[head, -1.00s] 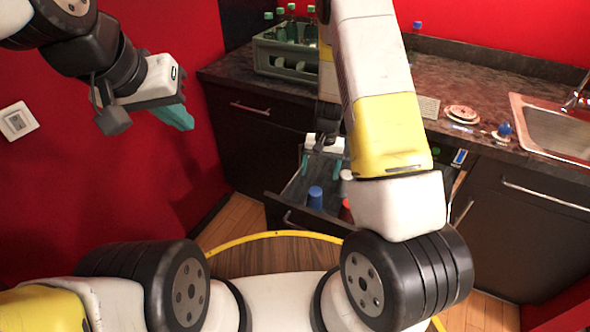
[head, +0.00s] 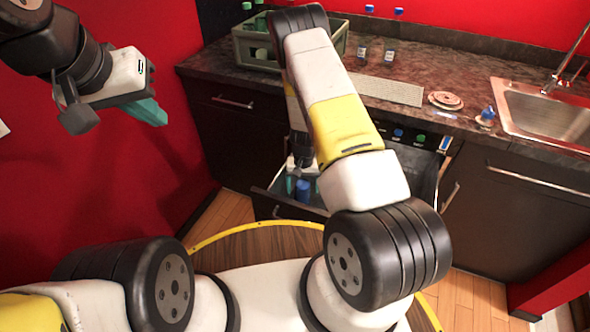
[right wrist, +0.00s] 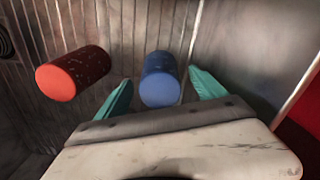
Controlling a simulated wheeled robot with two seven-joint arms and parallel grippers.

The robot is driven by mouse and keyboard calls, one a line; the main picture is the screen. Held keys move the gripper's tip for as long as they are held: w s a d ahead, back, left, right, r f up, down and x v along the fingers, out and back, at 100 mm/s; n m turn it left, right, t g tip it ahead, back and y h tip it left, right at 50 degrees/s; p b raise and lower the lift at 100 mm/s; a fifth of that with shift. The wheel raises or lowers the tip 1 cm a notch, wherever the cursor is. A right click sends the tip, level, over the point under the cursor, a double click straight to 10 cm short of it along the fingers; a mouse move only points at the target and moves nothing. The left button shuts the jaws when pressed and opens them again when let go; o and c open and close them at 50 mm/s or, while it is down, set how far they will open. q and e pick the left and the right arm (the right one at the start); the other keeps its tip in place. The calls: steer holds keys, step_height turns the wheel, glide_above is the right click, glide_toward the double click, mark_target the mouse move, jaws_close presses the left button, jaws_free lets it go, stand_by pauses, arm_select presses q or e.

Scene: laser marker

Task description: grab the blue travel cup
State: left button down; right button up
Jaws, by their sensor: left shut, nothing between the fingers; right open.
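The blue travel cup (head: 303,190) stands in the open drawer (head: 262,190) under the counter. In the right wrist view the blue cup (right wrist: 158,78) appears between the two teal fingers of my right gripper (right wrist: 163,92), with a gap on each side. My right gripper (head: 302,180) is open and reaches down into the drawer at the cup. Whether the fingers reach far enough around the cup is hard to tell. My left gripper (head: 148,108) is shut and empty, raised at the left, far from the drawer.
A red cup (right wrist: 72,75) lies left of the blue one in the right wrist view, close to a finger. The drawer walls are close around my right gripper. The counter (head: 445,85) above holds a green crate (head: 243,48), small bottles and a sink (head: 545,110).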

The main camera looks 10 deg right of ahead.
step_height(320, 180, down, 2)
steer(key=shift+f, duration=0.25)
steer(key=c, duration=1.6)
steer(key=shift+r, duration=0.1)
